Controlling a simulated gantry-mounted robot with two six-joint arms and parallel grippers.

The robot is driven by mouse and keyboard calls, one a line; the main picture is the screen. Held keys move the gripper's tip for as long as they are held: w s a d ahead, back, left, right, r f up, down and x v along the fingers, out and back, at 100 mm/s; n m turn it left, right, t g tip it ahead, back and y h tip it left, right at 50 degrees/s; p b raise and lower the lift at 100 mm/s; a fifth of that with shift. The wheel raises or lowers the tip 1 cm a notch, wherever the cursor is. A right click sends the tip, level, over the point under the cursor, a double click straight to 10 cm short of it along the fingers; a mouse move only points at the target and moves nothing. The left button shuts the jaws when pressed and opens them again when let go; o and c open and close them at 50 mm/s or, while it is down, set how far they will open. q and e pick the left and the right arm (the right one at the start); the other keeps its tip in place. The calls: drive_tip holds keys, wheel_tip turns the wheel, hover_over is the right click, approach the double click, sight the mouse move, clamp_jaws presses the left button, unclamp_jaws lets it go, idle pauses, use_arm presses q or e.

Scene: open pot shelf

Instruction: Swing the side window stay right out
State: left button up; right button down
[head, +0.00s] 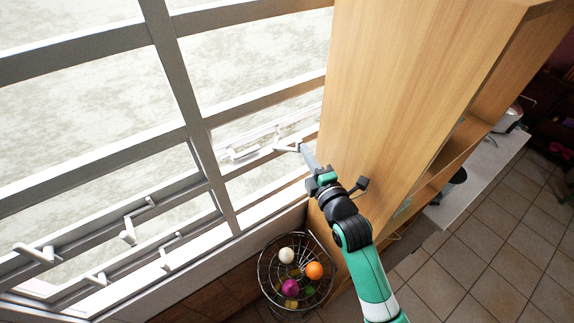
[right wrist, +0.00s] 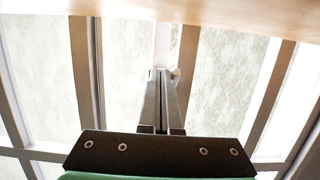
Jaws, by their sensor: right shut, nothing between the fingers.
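The white side window stay (head: 288,148) is on the window at the left of the tall wooden shelf, in the head view. My right gripper (head: 304,150) reaches up to it from the lower right, its fingertips beside the stay's near end. In the right wrist view the two grey fingers (right wrist: 160,76) are together, with nothing seen between them. A small pale knob (right wrist: 175,73) shows just right of the fingertips; I cannot tell whether they touch. My left gripper is not in view.
A wire basket (head: 264,278) with several coloured balls stands below the window. More white stays (head: 130,228) line the lower left panes. Tiled floor (head: 480,255) is open at the lower right.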

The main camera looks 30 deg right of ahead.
drive_tip(key=shift+s, duration=0.1)
idle(0.5)
drive_tip(key=s+a, duration=0.1)
drive_tip(key=s, duration=1)
drive_tip(key=shift+s+b, duration=0.15)
drive_tip(key=shift+b, duration=0.2)
drive_tip(key=shift+a, duration=0.1)
